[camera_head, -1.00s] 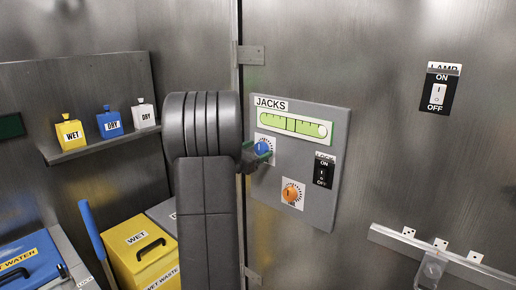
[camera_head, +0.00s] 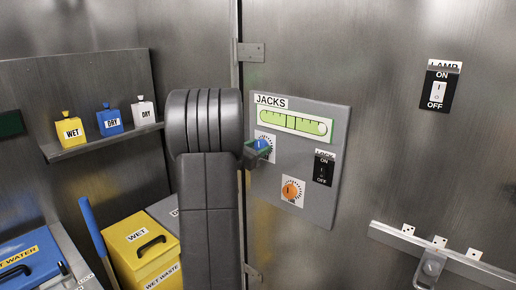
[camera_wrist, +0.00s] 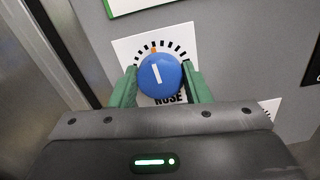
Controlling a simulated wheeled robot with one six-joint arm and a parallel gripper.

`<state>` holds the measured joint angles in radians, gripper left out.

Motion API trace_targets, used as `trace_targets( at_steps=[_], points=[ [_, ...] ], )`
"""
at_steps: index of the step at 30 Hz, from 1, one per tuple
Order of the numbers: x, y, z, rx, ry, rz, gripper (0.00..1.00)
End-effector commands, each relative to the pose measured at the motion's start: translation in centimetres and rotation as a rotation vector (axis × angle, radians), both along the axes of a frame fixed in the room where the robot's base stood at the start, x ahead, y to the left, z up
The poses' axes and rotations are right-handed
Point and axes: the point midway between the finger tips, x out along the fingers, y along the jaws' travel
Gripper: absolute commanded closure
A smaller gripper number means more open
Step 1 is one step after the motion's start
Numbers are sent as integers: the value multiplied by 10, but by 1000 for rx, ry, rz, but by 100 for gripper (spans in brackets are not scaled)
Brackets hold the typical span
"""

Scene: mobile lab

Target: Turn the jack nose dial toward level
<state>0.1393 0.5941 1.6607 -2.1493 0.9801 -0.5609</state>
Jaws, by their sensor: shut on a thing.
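The blue nose dial (camera_wrist: 160,75) is on a white scale plate with black tick marks and an orange mark near the top; the word NOSE is partly covered below it. Its white pointer line tilts slightly left of upright, close to the orange mark. My gripper (camera_wrist: 160,88) is shut on the dial, one green finger on each side. In the head view the dial (camera_head: 262,144) is partly hidden by my gripper (camera_head: 257,152). The green level gauge (camera_head: 295,123) on the JACKS panel (camera_head: 262,185) has a pale bubble at its right end.
An orange dial (camera_head: 292,191) sits lower on the panel, with a black lock switch (camera_head: 323,169) to its right. A lamp switch (camera_head: 438,92) is on the wall at right.

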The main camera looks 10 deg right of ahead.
Motion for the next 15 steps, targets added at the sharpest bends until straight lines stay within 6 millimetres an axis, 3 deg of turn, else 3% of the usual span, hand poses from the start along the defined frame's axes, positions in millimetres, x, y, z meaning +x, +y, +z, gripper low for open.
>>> trace_targets(
  at_steps=[15],
  points=[
    [1, 1, 2, -251, 322, 0, 80]
  ],
)
